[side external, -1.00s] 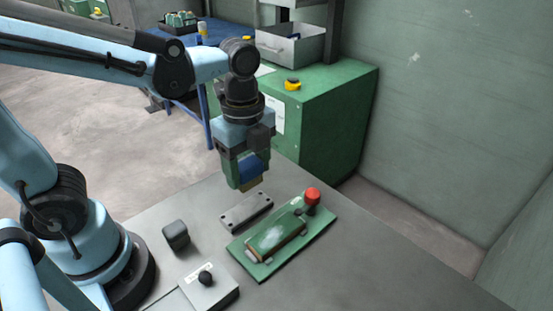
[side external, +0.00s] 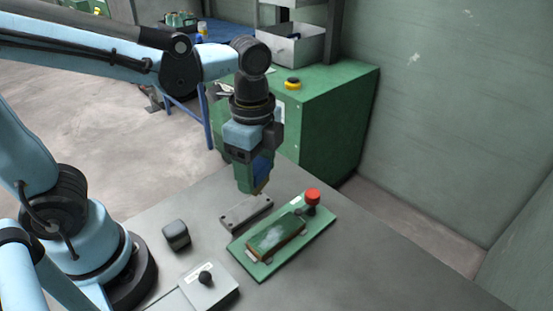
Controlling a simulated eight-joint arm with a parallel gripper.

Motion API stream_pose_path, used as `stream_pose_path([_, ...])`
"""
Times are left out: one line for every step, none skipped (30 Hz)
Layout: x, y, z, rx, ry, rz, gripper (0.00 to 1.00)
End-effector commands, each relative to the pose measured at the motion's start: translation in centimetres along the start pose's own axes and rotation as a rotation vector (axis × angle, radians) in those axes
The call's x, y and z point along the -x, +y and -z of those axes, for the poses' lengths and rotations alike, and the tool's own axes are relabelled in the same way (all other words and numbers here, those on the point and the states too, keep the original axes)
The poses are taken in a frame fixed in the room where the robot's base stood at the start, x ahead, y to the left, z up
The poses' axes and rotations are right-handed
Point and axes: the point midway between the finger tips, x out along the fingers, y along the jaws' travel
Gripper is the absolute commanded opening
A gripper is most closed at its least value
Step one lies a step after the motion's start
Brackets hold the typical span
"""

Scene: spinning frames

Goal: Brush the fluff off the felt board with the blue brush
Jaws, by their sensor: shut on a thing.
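My gripper (side external: 252,178) is shut on the blue brush (side external: 262,172), whose tan bristle end points down. It hangs above and behind the felt board, over the far end of a grey metal plate, and does not touch the board. The felt board (side external: 270,240) is a green pad with a brown edge, lying on a larger green base plate (side external: 318,232). Pale fluff (side external: 270,238) shows as a whitish patch near the middle of the pad.
A red knob (side external: 312,196) stands at the base plate's far right corner. The grey plate with holes (side external: 245,215) lies behind the board. A dark block (side external: 176,235) and a grey box with a black knob (side external: 207,287) stand to the left. A green cabinet (side external: 325,120) is behind.

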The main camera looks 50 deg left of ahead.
Motion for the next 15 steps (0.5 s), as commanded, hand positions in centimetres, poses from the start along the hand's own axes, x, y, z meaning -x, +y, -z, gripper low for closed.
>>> stream_pose_path([0.1,-0.1,0.5,0.071,0.000,0.000,0.37])
stream_pose_path([0.1,-0.1,0.7,0.119,0.000,0.000,0.37])
stream_pose_path([0.1,-0.1,1.0,0.186,0.000,0.000,0.37])
stream_pose_path([0.1,-0.2,1.2,0.234,0.000,0.000,0.37])
stream_pose_path([0.1,-0.2,1.5,0.283,0.000,0.000,0.37])
stream_pose_path([0.1,-0.2,1.8,0.348,0.000,0.000,0.37])
stream_pose_path([0.2,-0.3,2.0,0.397,0.000,0.000,0.37])
stream_pose_path([0.2,-0.3,2.3,0.446,0.000,0.000,0.37])
stream_pose_path([0.2,-0.3,2.6,0.511,0.000,0.000,0.37])
stream_pose_path([0.2,-0.4,2.8,0.560,0.000,0.000,0.37])
stream_pose_path([0.2,-0.4,3.0,0.610,0.000,0.000,0.37])
stream_pose_path([0.2,-0.4,3.4,0.674,0.000,0.000,0.37])
stream_pose_path([0.2,-0.4,3.6,0.724,0.000,0.000,0.37])
stream_pose_path([0.2,-0.4,3.8,0.773,0.000,0.000,0.37])
stream_pose_path([0.2,-0.4,4.2,0.836,0.000,0.000,0.37])
